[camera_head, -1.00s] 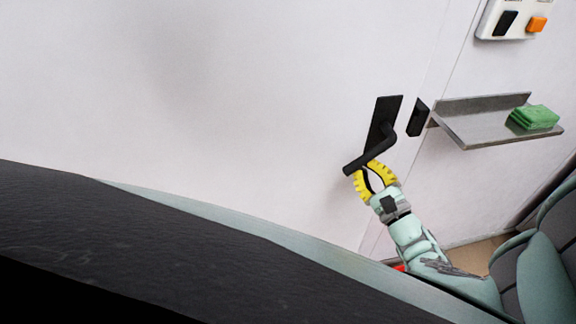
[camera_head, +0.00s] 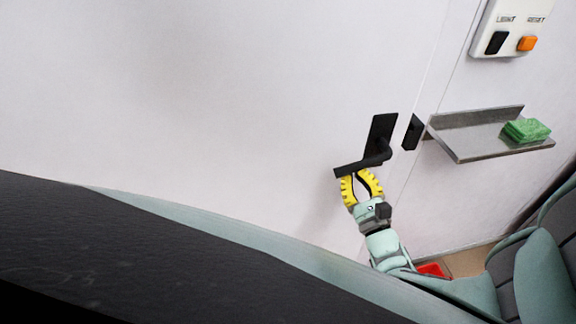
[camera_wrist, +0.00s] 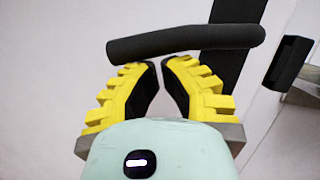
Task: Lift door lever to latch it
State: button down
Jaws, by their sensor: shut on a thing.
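The black door lever (camera_head: 355,167) sticks out to the left from a black back plate (camera_head: 381,130) on a large white door (camera_head: 220,90). It slopes slightly down toward its free end. In the wrist view the lever (camera_wrist: 185,39) crosses just above the black fingertip pads, almost level. My gripper (camera_wrist: 158,66) shows there with its fingertips close together. A black latch block (camera_head: 412,132) sits right of the back plate, across the door's edge seam.
A metal shelf (camera_head: 480,147) with green sponge-like pads (camera_head: 526,130) juts out right of the latch block. A white control box (camera_head: 510,25) with a black switch and an orange button is above it. A red item (camera_head: 434,269) lies on the floor beside my arm.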

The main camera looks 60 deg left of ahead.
jog(key=shift+s+a+r+m+t+p, duration=0.15)
jog(key=shift+r+m+t+p, duration=0.2)
jog(key=shift+m, duration=0.3)
jog(key=shift+s+r+m+t+p, duration=0.15)
jog(key=shift+r+m+t+p, duration=0.15)
jog(key=shift+m, duration=0.3)
jog(key=shift+s+a+r+m+t+p, duration=0.15)
jog(key=shift+r+m+t+p, duration=0.15)
jog(key=shift+m, duration=0.35)
jog(key=shift+d, duration=0.1)
notch_tip(320, 180, down, 5)
jog(key=b, duration=0.5)
jog(key=r+v, duration=0.1)
jog(key=v, duration=0.8)
jog(key=shift+d+p, duration=0.4)
jog(key=shift+d, duration=0.1)
jog(key=shift+w+r, duration=0.1)
jog(key=shift+w, duration=0.1)
